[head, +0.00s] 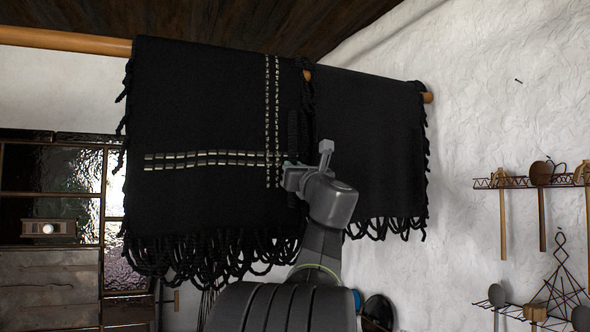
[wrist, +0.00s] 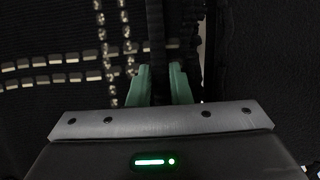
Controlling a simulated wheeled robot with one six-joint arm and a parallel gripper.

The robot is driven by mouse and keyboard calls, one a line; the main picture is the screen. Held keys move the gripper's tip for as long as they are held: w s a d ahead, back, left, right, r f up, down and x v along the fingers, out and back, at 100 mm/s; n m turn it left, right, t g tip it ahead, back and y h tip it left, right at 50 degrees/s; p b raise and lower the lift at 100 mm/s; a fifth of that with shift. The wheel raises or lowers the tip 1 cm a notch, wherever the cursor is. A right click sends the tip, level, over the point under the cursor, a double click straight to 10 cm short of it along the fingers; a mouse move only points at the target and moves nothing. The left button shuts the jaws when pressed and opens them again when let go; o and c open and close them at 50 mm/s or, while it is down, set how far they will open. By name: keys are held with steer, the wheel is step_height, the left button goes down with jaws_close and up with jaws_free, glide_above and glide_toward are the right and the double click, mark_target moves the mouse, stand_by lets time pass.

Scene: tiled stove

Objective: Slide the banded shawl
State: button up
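The banded shawl (head: 200,110) is black with light dashed bands crossing and a looped fringe along its bottom. It hangs over a wooden rod (head: 65,41). In the wrist view its bands (wrist: 60,68) show at the left. My gripper (head: 290,176) is at the shawl's right part, just right of the vertical bands. In the wrist view the green fingertips (wrist: 160,80) stand close together on either side of a dark upright fold of the cloth, and look shut on it. The exact contact is dark and hard to see.
A plain black fringed cloth (head: 368,145) hangs on the same rod to the right, beside the banded shawl. A short bit of rod shows between them at the top. A white wall with utensil racks (head: 530,181) is at the right; a glazed window (head: 55,170) is at the left.

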steer(key=o, duration=0.3)
steer(key=b+v, duration=0.5)
steer(key=v, duration=0.9)
steer(key=shift+w+a+r, duration=0.1)
steer(key=p+x, duration=0.5)
steer(key=x, duration=0.8)
steer(key=shift+w+a, duration=0.2)
steer(key=shift+w, duration=0.15)
